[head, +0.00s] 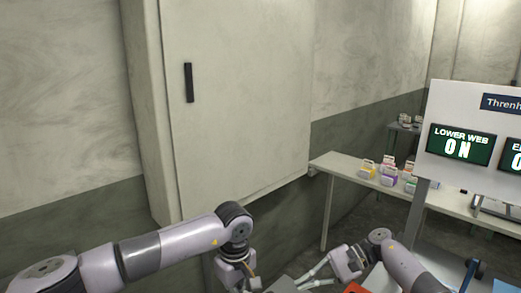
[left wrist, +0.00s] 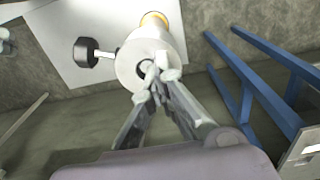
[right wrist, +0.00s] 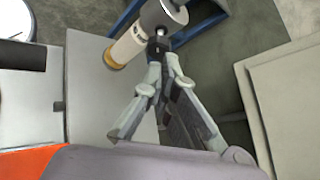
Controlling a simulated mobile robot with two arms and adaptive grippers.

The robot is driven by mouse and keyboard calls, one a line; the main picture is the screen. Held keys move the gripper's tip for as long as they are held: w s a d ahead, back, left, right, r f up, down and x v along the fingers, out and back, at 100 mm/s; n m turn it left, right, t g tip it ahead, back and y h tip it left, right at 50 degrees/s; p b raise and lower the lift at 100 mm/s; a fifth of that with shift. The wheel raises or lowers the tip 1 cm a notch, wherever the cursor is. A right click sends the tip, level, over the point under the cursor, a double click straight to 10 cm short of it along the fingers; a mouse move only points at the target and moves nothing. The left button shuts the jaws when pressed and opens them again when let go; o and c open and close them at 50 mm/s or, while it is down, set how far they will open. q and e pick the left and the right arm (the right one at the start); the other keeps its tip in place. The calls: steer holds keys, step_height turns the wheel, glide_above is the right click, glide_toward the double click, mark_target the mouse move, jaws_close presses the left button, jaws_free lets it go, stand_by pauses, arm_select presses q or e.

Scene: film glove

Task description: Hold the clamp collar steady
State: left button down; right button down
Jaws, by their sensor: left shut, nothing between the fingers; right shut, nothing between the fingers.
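In the left wrist view a pale round collar (left wrist: 135,62) with a dark hole in its end face and a yellow band behind sits in front of my left gripper (left wrist: 160,75). A black knob (left wrist: 86,51) on a short rod sticks out from its left side. My left gripper is shut, its tips in front of the collar's face; I cannot tell if they touch. In the right wrist view my right gripper (right wrist: 167,63) is shut, its tips close to a dark part below a grey-and-cream cylinder (right wrist: 150,30). The head view shows no clear collar.
A long bench (head: 440,203) at the right bears several small coloured packs (head: 388,175). A white sign board (head: 450,105) with green displays stands at the right. Blue frame legs (left wrist: 245,75) show in the left wrist view.

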steer(key=s+a, duration=0.3)
steer(key=a, duration=0.2)
steer(key=shift+a+f, duration=0.15)
steer(key=shift+a, duration=0.05)
stand_by(0.4)
steer(key=shift+w+a+f, duration=0.1)
steer(key=shift+w+f, duration=0.15)
steer(key=shift+f, duration=0.15)
stand_by(0.8)
steer(key=shift+w+a+r, duration=0.1)
steer(key=shift+w, duration=0.05)
stand_by(0.5)
steer(key=shift+r, duration=0.15)
steer(key=w+d, duration=0.2)
steer(key=d, duration=0.3)
steer(key=shift+d+r, duration=0.25)
steer(key=shift+d, duration=0.1)
steer(key=shift+w, duration=0.1)
